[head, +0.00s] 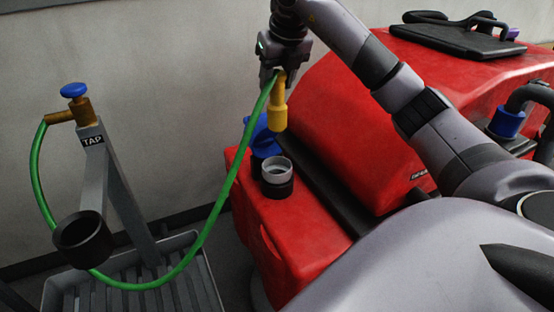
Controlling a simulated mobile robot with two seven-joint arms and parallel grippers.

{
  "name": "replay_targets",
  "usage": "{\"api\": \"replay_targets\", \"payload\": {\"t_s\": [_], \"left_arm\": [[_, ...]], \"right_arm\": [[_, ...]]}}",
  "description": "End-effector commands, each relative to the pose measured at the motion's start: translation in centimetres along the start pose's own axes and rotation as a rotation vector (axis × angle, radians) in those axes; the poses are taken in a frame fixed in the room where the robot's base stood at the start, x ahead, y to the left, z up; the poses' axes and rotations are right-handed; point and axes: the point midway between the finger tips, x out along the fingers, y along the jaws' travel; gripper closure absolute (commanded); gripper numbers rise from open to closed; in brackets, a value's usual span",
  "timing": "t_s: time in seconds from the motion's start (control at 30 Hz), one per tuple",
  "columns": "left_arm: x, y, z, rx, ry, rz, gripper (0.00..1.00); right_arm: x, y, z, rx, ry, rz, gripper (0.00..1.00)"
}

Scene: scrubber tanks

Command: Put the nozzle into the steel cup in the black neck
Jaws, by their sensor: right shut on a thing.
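The yellow nozzle (278,108) hangs nose down from my right gripper (283,72), which is shut on it near its top. A green hose (237,165) runs from the nozzle down and left to the tap. The steel cup (277,167) sits in the black neck (277,188) on the red machine. The nozzle is above the cup and apart from it, and looks roughly in line with it in this view. The depth between them is hard to tell. My left gripper is not in view.
A blue cap (264,135) stands just behind the neck. At left are a brass tap with a blue knob (74,90), a grey post labelled TAP, a black round holder (83,238) and a grated tray (205,285). The red machine body (320,120) rises right of the neck.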

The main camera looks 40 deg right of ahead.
Motion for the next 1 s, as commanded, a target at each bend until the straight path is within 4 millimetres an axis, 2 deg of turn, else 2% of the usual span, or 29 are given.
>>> {"api": "replay_targets", "payload": {"t_s": [0.1,0.5,0.77,1.0], "left_arm": [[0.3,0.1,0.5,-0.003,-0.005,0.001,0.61],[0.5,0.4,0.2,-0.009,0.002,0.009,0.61],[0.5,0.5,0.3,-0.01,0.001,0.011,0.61],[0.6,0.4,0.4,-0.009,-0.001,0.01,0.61]], "right_arm": [[2.9,-0.1,-1.3,-0.003,0.005,-0.002,0.86],[11.2,0.0,-4.8,-0.004,0.002,0.0,0.86],[13.1,0.0,-5.5,-0.004,0.0,0.001,0.86],[16.2,0.0,-6.8,-0.004,0.003,0.001,0.86]]}}
